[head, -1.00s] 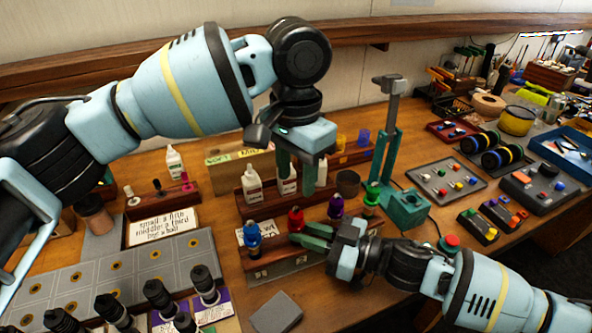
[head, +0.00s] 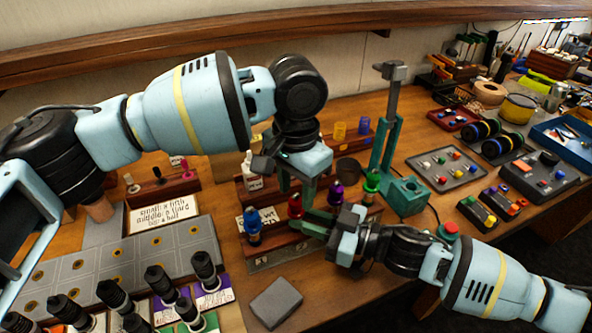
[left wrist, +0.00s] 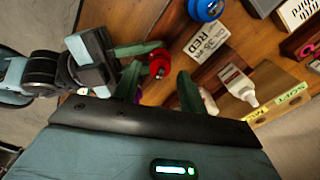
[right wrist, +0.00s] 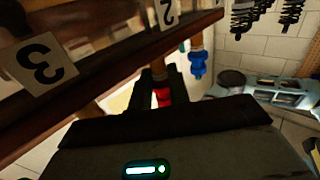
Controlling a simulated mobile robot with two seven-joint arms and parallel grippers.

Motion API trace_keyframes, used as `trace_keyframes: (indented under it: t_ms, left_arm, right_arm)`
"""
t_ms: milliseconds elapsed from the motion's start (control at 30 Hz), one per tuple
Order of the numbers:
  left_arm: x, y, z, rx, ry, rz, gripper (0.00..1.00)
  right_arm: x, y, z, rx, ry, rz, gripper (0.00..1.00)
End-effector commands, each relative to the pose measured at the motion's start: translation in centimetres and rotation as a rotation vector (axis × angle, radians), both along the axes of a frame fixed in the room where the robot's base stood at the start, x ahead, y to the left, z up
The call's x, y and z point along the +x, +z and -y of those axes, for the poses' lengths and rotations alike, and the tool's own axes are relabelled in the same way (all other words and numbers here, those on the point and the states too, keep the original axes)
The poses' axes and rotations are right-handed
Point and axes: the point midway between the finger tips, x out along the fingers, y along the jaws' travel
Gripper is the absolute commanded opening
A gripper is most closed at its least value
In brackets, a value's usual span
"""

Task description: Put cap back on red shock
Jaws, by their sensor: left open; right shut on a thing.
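The red shock (head: 295,205) stands in the wooden rack between the blue shock (head: 253,224) and the purple shock (head: 336,193). My right gripper (head: 304,223) comes in from the right and is shut on the red shock, just below its red top. The red part also shows between its fingers in the right wrist view (right wrist: 162,96). My left gripper (head: 296,188) points down, open and empty, just above and behind the red shock. In the left wrist view the red top (left wrist: 158,64) lies between its fingers, apart from them. I cannot make out a separate cap.
A white dropper bottle (left wrist: 238,86) stands near the left gripper. A green shock (head: 371,184) and a teal stand (head: 405,196) are to the right. Dark shocks (head: 160,281) stand at front left. A grey block (head: 276,302) lies in front of the rack.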

Motion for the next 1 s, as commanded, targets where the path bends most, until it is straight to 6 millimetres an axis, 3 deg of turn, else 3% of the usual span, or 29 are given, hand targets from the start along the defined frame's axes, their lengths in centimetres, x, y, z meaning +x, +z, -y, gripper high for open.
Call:
trace_keyframes:
  t_ms: [200,500,800,1000]
  left_arm:
    - [-0.03,-1.31,0.00,0.000,-0.001,0.000,0.42]
    - [-0.02,-1.42,-0.01,0.000,-0.001,0.000,0.41]
    - [-0.01,-1.39,0.00,0.000,0.000,0.000,0.01]
    - [-0.04,-1.42,0.04,-0.001,-0.055,-0.001,0.00]
  right_arm:
    - [0.00,0.01,0.00,0.000,0.000,0.000,0.00]
    - [0.00,0.01,0.00,0.000,0.000,0.000,0.00]
    - [0.00,0.01,0.00,0.000,0.000,0.000,0.00]
    - [0.00,0.01,0.00,0.000,0.000,0.000,0.00]
